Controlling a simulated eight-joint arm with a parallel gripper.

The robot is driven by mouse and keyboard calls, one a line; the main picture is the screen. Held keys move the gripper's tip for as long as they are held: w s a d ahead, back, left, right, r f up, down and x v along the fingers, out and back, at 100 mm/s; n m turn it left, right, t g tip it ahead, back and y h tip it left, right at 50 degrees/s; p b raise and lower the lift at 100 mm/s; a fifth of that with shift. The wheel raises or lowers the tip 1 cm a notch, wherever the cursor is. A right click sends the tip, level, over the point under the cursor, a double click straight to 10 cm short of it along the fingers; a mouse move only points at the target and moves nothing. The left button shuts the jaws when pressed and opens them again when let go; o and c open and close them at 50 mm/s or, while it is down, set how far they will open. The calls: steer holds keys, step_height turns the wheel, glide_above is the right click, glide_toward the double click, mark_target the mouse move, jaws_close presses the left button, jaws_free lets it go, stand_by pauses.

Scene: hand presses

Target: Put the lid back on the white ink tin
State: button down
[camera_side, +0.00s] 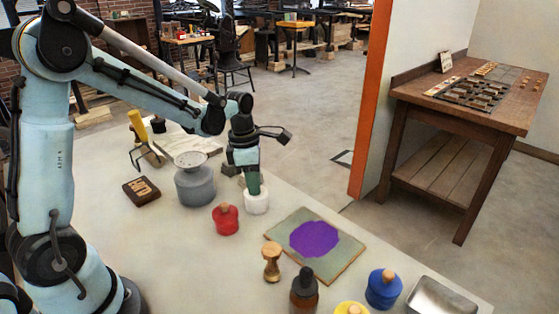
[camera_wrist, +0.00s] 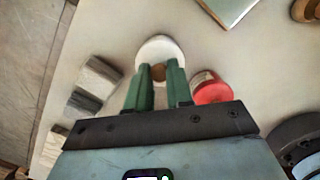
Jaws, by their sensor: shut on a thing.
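The white ink tin (camera_side: 256,203) stands on the table near its far edge, a short, round white shape. In the wrist view, a round white top (camera_wrist: 160,47) shows beyond the fingertips, with a brown wooden knob (camera_wrist: 158,73) between them. My gripper (camera_side: 254,190) points down over the white tin, and its green fingers (camera_wrist: 159,76) are shut on the knob of the lid. The white lid and tin look like one shape in the side view. I cannot tell whether the lid is fully seated or a little above the rim.
A red tin (camera_side: 226,220) stands close beside the white one. A grey scale-like pot (camera_side: 195,186) and a dark wooden block (camera_side: 141,192) stand left. A slab with purple ink (camera_side: 343,262), a wooden-handled stamp (camera_side: 272,262), a dark bottle (camera_side: 304,292), and a blue tin (camera_side: 383,290) stand right.

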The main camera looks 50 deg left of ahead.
steer(key=c, duration=0.9)
jaws_free()
steer(key=shift+c, duration=0.2)
steer(key=shift+o, duration=0.5)
steer(key=o, duration=0.4)
steer(key=shift+r, duration=0.15)
steer(key=shift+r, duration=3.35)
steer(key=shift+c, duration=0.3)
